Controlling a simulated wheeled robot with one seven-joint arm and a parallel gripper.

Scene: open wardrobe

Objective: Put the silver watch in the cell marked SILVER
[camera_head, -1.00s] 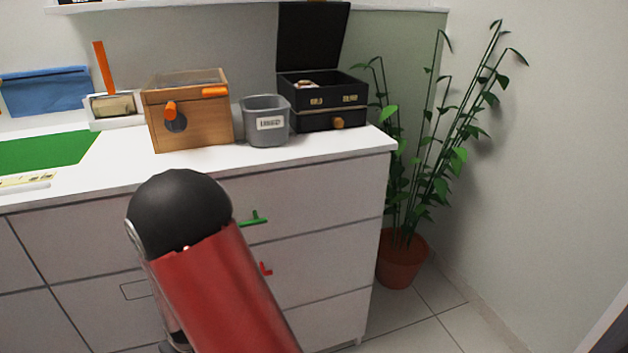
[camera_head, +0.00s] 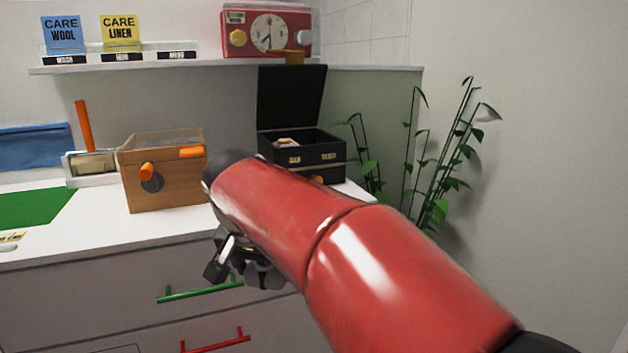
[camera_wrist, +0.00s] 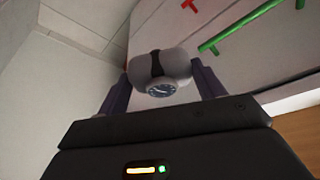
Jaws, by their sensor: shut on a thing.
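The watch (camera_wrist: 161,90), with a round dark dial and pale rim, is held in my gripper (camera_wrist: 162,82) in the wrist view. Its dark band wraps a grey cushion (camera_wrist: 178,64), and the two fingers are shut on either side. In the head view my gripper (camera_head: 240,265) hangs in front of the drawers, partly hidden by my red arm; the watch is not clear there. The black box (camera_head: 318,149) stands at the counter's right end, lid up. Small gold labels (camera_head: 295,160) mark its front, too small to read. Something pale lies inside; its cells are mostly hidden.
A wooden box (camera_head: 165,185) with orange handles stands left of the black box. A shelf (camera_head: 200,67) with care cards and a red clock unit (camera_head: 266,30) runs above. A plant (camera_head: 440,170) stands right. Green (camera_head: 200,292) and red (camera_head: 215,344) handles stick out below.

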